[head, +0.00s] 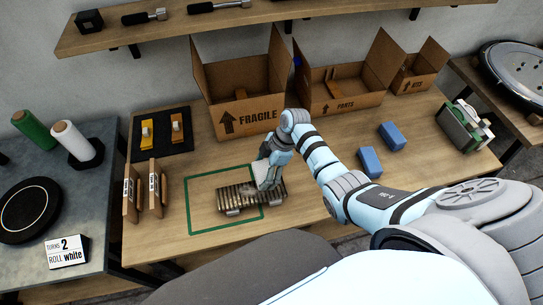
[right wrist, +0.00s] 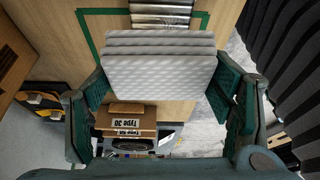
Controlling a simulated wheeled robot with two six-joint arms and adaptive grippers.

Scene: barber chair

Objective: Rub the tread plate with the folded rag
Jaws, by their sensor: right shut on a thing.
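The tread plate (head: 236,197) is a ribbed, brownish metal piece lying on the wooden table, partly inside a green outlined rectangle (head: 188,205). Its ribbed end also shows at the top of the right wrist view (right wrist: 160,14). The folded rag (right wrist: 160,72) is pale grey, textured and layered. My right gripper (right wrist: 152,95) is shut on it, one finger at each side. In the head view my right gripper (head: 268,176) is at the plate's right part with the whitish rag (head: 261,171); I cannot tell whether rag and plate touch. My left gripper is out of view.
Cardboard boxes, one marked FRAGILE (head: 251,119) and one marked PARTS (head: 343,104), stand at the back. Two blue blocks (head: 391,135) lie to the right. A shelf (head: 170,29) overhangs the back.

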